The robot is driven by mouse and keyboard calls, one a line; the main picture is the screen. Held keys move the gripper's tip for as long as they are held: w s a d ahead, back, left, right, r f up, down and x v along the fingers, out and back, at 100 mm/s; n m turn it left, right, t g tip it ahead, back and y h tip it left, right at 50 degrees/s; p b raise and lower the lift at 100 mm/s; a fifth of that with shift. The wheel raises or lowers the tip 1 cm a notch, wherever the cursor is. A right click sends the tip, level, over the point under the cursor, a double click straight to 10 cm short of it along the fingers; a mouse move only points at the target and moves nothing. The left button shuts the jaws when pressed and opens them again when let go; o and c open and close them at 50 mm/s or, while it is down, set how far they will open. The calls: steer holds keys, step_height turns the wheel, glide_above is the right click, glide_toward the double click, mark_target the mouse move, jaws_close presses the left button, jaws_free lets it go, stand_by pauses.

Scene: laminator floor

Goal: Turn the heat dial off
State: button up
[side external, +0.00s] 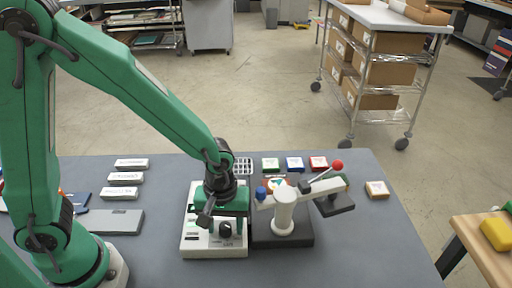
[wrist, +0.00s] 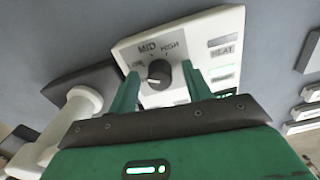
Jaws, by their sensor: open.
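The heat dial (wrist: 158,74) is a round black knob on a pale control panel (wrist: 215,24). LOW, MID and HIGH are printed around it, and HEAT stands to the right. A pale mark shows on the knob's lower left side; I cannot tell for sure which setting it points at. In the side view the dial (side external: 225,230) sits on the front part of the panel. My gripper (wrist: 162,74) is open, its green fingers on either side of the dial with visible gaps. My left finger hides part of the panel beside LOW.
A white post with a lever arm and red ball (side external: 337,165) stands right of the panel. Small labelled blocks (side external: 295,164) lie behind it, and several pale boxes (side external: 126,178) lie to the left. A grey flat box (side external: 115,222) lies at left. The table's right front is clear.

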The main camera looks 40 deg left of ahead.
steer(key=c, duration=1)
steer(key=shift+o, duration=0.2)
steer(key=shift+n, duration=0.5)
steer(key=n, duration=0.8)
steer(key=shift+n, duration=0.4)
steer(key=o, duration=1)
steer(key=shift+c, duration=0.2)
